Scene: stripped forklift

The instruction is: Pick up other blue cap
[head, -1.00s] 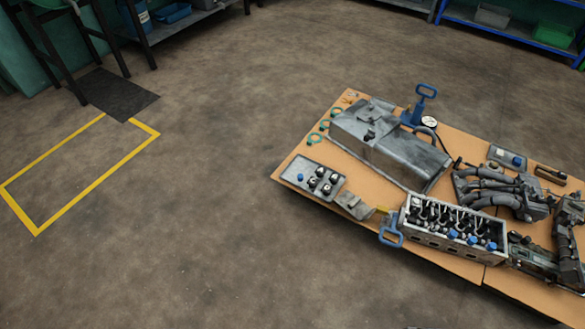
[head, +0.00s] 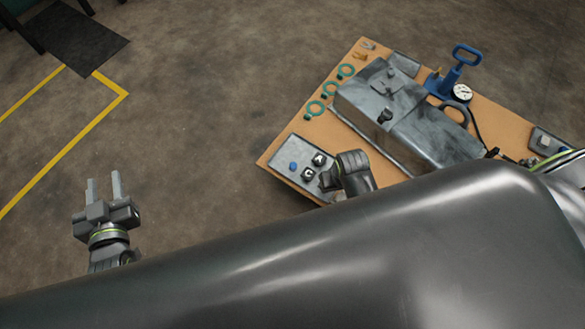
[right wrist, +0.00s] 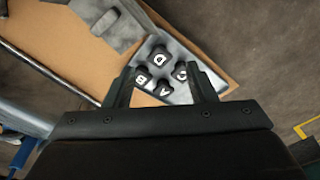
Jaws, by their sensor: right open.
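A small blue cap (head: 293,166) sits on a light grey tray (head: 282,153) at the near left corner of the table, beside dark lettered knobs (head: 308,173). My right gripper (right wrist: 163,85) is open over this tray; the lettered knobs (right wrist: 158,58) show between and beyond its fingers. In the head view its wrist is at the tray's right side, hiding part of it. The blue cap is not visible in the right wrist view. My left gripper (head: 103,180) is open and empty over the floor, left of the table.
A large grey metal cover (head: 400,110) lies behind the tray, with green rings (head: 330,89) to its left. A blue handled tool with a gauge (head: 462,94) stands beyond. My own arm hides the front and right of the table.

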